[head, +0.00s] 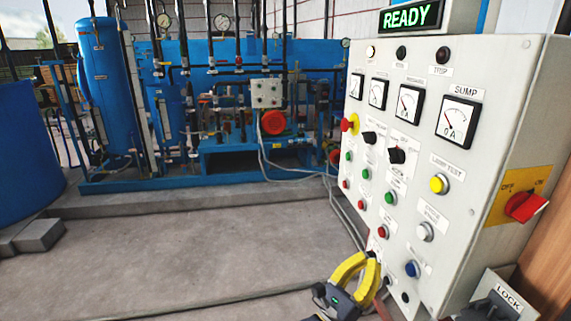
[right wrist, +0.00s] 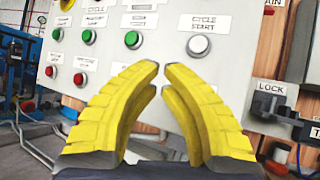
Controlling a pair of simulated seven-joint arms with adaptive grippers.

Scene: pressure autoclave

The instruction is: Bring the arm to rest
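My right gripper (head: 372,262) is low in the head view, in front of the lower part of the grey control panel (head: 480,190). Its yellow curved fingers show large in the right wrist view (right wrist: 161,68), with the tips nearly together and nothing between them. The tips point at the panel, below the white cycle start button (right wrist: 198,45). That button is also in the head view (head: 425,231). Whether the fingertips touch the panel is not clear. My left gripper is in neither view.
The display (head: 411,17) on the panel reads READY. A red rotary switch (head: 525,207) sits on the panel's right side. A lock station (right wrist: 272,100) stands right of the gripper. Blue tanks and piping (head: 105,80) stand behind. The concrete floor (head: 190,255) at left is open.

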